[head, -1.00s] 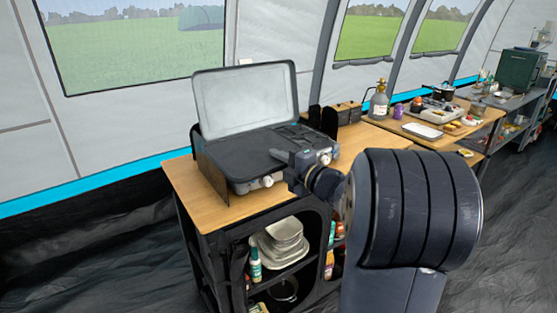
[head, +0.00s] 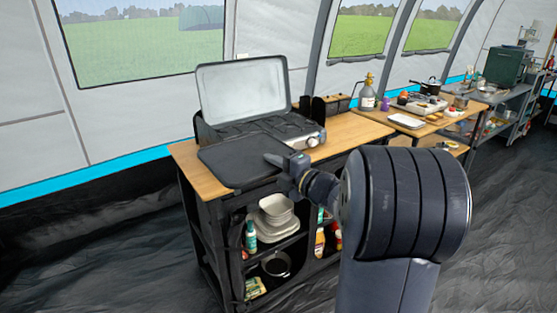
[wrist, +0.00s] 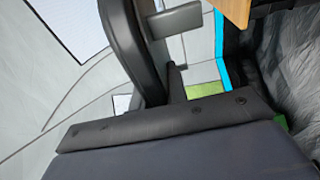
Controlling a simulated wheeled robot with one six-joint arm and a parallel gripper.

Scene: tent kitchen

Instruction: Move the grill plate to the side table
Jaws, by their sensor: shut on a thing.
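The grill plate (head: 236,162) is a flat black slab with rounded corners. In the head view it is in front of the camping stove (head: 307,130), over the front of the wooden worktop (head: 186,160). My gripper (head: 276,160) is shut on its right edge. I cannot tell if the plate's underside touches the worktop. The stove's silver lid (head: 242,88) stands open behind. A wooden table (head: 445,125) stands at the far right; I cannot tell if it is the side table. The wrist view is mostly filled by dark close surfaces and does not clearly show the plate.
Bare worktop (head: 350,132) lies right of the stove. A grey bottle (head: 367,97), a white tray (head: 407,121) and several small items stand farther right. Shelves below the worktop hold stacked dishes (head: 275,214) and bottles. Dark floor lies open in front.

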